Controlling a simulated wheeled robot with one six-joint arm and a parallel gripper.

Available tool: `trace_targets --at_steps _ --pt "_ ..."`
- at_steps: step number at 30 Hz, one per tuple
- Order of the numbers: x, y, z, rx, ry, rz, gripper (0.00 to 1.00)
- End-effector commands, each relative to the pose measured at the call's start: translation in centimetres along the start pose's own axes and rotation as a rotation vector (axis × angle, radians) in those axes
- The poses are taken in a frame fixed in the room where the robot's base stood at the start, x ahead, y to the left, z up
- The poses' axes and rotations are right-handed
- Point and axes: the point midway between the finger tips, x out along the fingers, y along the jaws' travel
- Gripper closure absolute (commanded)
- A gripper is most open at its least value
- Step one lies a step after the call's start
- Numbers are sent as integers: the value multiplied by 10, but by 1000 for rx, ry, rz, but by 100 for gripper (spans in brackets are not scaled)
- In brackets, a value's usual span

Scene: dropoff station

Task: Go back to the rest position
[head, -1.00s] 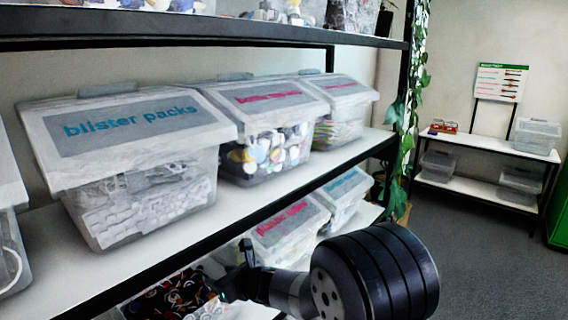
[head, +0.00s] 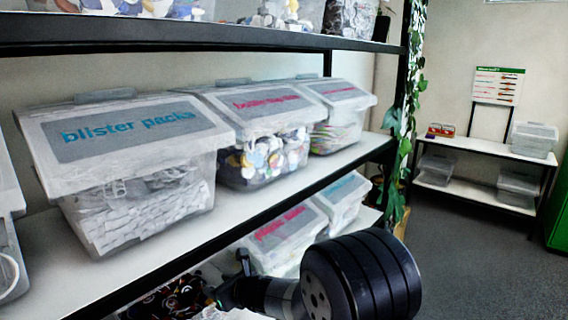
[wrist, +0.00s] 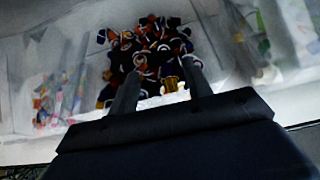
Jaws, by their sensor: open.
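My gripper (wrist: 161,84) is open in the wrist view, its two fingers apart with nothing held between them. Beyond the fingers lies a clear bin of dark, orange and white caps (wrist: 150,50). In the head view my gripper (head: 228,283) is at the lower shelf level, in front of the open bin of dark caps (head: 165,300). My dark wrist hides part of the lower shelf. The exact gap between fingers and caps cannot be told.
On the middle shelf stand lidded clear bins, including the blister packs bin (head: 130,170) and a bin of colourful caps (head: 262,140). A hanging plant (head: 402,120) is by the rack post. Grey floor (head: 470,260) is open at right, before a white side table (head: 480,147).

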Motion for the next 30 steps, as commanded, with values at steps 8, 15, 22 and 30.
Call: trace_targets --at_steps 8,15,22,30 --pt "26 1 10 -2 0 2 53" --pt "-13 0 10 0 -2 -2 53" --pt "-49 -1 10 -1 -1 -2 53" --pt "-72 0 9 1 2 3 53"
